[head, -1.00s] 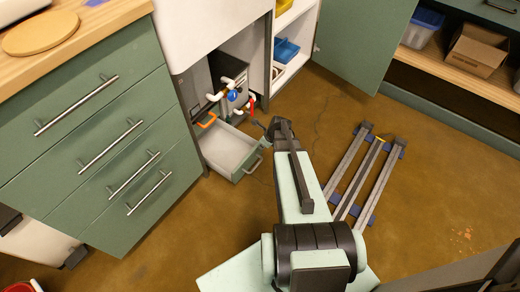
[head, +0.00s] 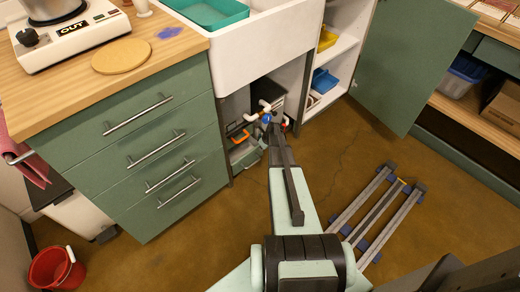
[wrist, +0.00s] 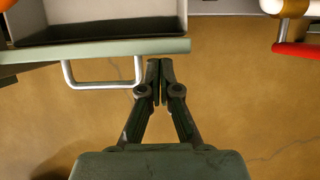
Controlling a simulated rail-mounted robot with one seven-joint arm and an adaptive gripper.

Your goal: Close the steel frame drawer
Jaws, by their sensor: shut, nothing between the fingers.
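The steel frame drawer (head: 246,158) is low in the cabinet bay under the white sink. It stands at least partly open. In the wrist view, its green front edge (wrist: 120,48) runs across the upper left, with a dark, pale-walled interior behind it. Its steel loop handle (wrist: 105,84) sticks out from the front. My gripper (wrist: 160,64) is shut and empty, just right of the handle, with its tips close to the front's right part. I cannot tell whether they touch. In the head view, my gripper (head: 270,126) partly hides the drawer.
White pipes with a blue valve (head: 265,116) and an orange handle are above the drawer. A red-handled pipe (wrist: 296,48) is at the wrist view's upper right. Green drawers (head: 150,145) stand to the left, an open cabinet door (head: 412,65) to the right. A rail frame (head: 375,215) lies on the floor.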

